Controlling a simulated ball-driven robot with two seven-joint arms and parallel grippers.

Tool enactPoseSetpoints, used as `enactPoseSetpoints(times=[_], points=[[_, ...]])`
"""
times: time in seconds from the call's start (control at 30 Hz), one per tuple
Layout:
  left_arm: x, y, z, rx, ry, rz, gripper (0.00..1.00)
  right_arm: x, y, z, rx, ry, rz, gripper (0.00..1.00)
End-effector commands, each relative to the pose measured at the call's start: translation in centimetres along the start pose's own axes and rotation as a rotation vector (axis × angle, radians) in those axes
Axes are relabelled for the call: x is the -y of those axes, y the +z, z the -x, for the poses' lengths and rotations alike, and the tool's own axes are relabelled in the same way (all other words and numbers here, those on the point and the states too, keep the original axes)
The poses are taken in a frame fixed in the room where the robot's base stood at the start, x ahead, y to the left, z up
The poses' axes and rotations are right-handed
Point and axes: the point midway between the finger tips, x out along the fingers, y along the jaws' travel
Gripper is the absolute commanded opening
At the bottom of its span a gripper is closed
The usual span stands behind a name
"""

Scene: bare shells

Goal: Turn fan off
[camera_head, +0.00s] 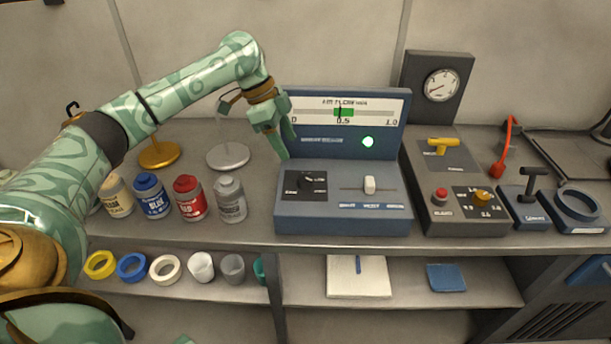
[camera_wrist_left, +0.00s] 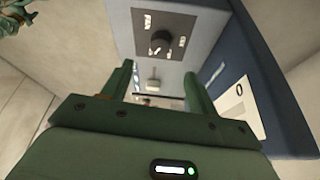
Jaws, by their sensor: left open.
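A blue console with an air-flow scale (camera_head: 345,112) stands on the bench. Its scale runs from 0 to 1.0, with a green band and the dark needle near 0.5. A green lamp (camera_head: 368,141) on it is lit. On its lower face are a black rotary knob (camera_head: 306,184) and a white slider (camera_head: 370,185); the small labels are hard to read. My left gripper (camera_head: 289,146) is open and empty above the console's left side. In the left wrist view, the knob (camera_wrist_left: 162,40) lies beyond the fingertips and the slider (camera_wrist_left: 152,85) shows between the fingers. My right gripper is not seen.
Paint jars (camera_head: 187,198) and two round stands (camera_head: 228,156) are left of the console. The shelf below holds tape rolls (camera_head: 132,267) and cups.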

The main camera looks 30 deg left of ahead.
Motion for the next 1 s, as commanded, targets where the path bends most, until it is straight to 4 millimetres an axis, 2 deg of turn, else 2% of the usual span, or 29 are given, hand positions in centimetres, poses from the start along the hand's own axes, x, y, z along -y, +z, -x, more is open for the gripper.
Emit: enactPoseSetpoints(times=[0.03, 0.1, 0.3, 0.4, 0.6, 0.83, 0.87, 1.0], points=[[0.0, 0.3, -2.1, 0.002, 0.007, 0.0, 0.59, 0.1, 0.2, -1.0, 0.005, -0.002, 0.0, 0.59], [0.0, 0.2, -3.9, 0.002, 0.007, -0.001, 0.59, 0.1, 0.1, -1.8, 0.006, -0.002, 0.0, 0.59], [0.0, 0.1, -8.1, 0.001, 0.004, 0.0, 0.59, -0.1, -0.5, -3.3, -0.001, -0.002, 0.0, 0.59], [0.0, 0.1, -9.5, 0.002, 0.003, 0.0, 0.59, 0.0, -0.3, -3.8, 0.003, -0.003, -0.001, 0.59], [0.0, 0.0, -10.5, 0.0, 0.0, 0.0, 0.59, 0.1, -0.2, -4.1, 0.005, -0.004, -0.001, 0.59], [0.0, 0.0, -10.5, 0.0, -0.001, 0.0, 0.59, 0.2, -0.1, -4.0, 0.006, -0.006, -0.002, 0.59], [0.0, 0.0, -10.5, 0.0, -0.001, 0.0, 0.56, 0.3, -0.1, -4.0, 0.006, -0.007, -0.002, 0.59], [0.0, 0.0, -10.5, 0.0, 0.0, 0.0, 0.17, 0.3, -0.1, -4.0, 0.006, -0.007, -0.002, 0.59]])
